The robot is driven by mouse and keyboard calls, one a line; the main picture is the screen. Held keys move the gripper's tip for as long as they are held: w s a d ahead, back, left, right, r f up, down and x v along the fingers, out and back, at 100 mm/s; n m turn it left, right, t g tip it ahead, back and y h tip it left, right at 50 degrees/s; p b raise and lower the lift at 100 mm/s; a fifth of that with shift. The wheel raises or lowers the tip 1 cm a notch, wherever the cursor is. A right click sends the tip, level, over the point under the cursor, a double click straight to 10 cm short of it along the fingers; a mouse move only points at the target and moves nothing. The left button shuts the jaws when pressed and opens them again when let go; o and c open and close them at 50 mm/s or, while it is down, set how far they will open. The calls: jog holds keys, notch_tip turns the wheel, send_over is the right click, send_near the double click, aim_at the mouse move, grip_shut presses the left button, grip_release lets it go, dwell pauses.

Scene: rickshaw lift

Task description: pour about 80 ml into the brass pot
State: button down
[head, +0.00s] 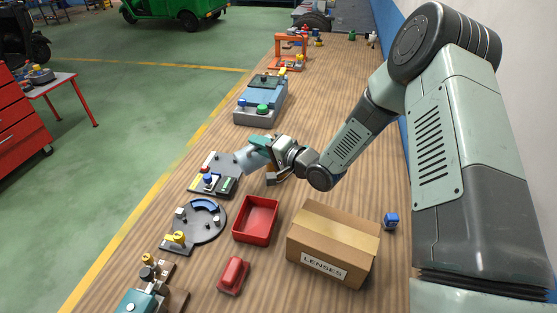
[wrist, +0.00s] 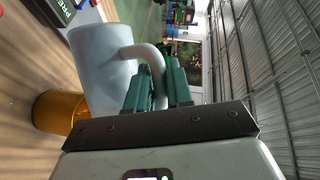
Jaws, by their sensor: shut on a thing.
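A pale blue-grey jug (wrist: 102,68) fills the left middle of the wrist view, with its curved handle (wrist: 150,58) toward my gripper. My gripper (wrist: 160,85) has its teal fingers shut on that handle. In the head view, the jug (head: 247,159) is held above the table, tipped well over, at my gripper (head: 262,152). The brass pot (wrist: 58,111) is an amber cylinder on the table, below and close beside the jug in the wrist view. In the head view it is mostly hidden by my gripper. The jug's inside and any liquid are not visible.
A panel with a blue knob (head: 210,180) lies left of my gripper. A red tray (head: 274,220), a carton marked LENSES (head: 310,246) and a round dark fixture (head: 193,226) stand nearer. A grey-blue box with a green button (head: 260,112) stands beyond.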

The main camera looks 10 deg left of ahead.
aim_at(247, 155)
jog(key=shift+w+d+r, duration=0.2)
jog(key=shift+d, duration=0.1)
jog(key=shift+s+a+f+n+h, duration=0.4)
jog(key=shift+s+a+f+n, duration=0.3)
jog(key=shift+s+a+f, duration=0.35)
jog(key=shift+a+f+n, duration=0.1)
jog(key=shift+a+n, duration=0.05)
jog(key=shift+n, duration=0.15)
jog(key=shift+s+a+f+n+t+h, duration=0.1)
jog(key=shift+s+a+n+t+h, duration=0.3)
jog(key=shift+n, duration=0.3)
jog(key=shift+a+f+n+h, duration=0.2)
jog(key=shift+f+n+h, duration=0.1)
jog(key=shift+f, duration=0.15)
jog(key=shift+a, duration=0.1)
